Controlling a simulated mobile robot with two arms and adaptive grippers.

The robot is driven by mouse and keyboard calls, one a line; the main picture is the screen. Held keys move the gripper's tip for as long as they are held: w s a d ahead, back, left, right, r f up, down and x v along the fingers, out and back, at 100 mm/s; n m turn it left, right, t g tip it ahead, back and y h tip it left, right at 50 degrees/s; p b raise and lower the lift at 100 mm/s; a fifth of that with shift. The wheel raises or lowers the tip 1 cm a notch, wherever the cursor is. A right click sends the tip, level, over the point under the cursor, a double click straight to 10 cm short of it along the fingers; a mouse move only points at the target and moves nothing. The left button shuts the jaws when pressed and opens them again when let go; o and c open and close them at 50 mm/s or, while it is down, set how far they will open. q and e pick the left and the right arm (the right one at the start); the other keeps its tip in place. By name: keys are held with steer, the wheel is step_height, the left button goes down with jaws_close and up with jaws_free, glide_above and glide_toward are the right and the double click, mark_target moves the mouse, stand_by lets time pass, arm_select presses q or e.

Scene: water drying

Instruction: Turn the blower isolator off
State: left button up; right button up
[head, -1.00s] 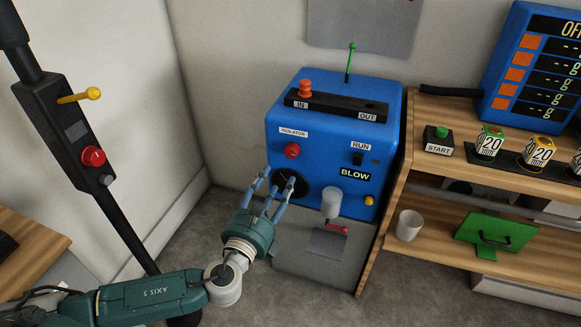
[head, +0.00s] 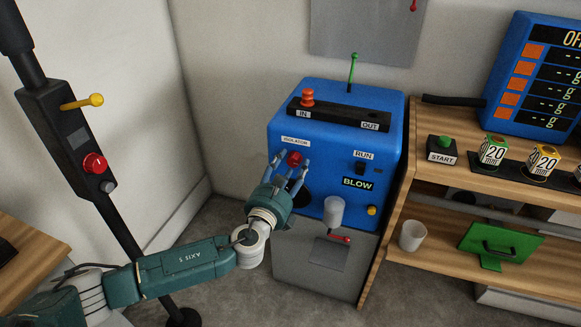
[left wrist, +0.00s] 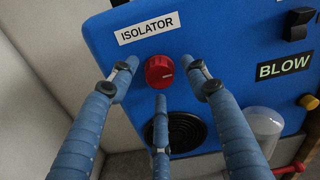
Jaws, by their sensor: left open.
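The blower is a blue machine (head: 330,122) with a grey lower front. Its red isolator knob (head: 293,159) sits under the ISOLATOR label on the upper left of the front. My left gripper (head: 288,166) is open at the knob, with its fingers pointing at the panel. In the left wrist view the red knob (left wrist: 160,71) shows whole, with one finger on each side and a third below it. The fingers look apart from the knob; the gap to the panel is hard to judge. My right gripper is not in view.
A black round vent (left wrist: 175,132) lies below the knob. A RUN switch (head: 360,168), a BLOW label, a yellow button (head: 371,210) and a whitish cup (head: 333,210) are to the right. A wooden shelf (head: 440,165) stands right of the machine. A dark post (head: 70,140) stands at left.

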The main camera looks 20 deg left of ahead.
arm_select(q)
steer(key=c, duration=1.1)
steer(key=shift+c, duration=0.3)
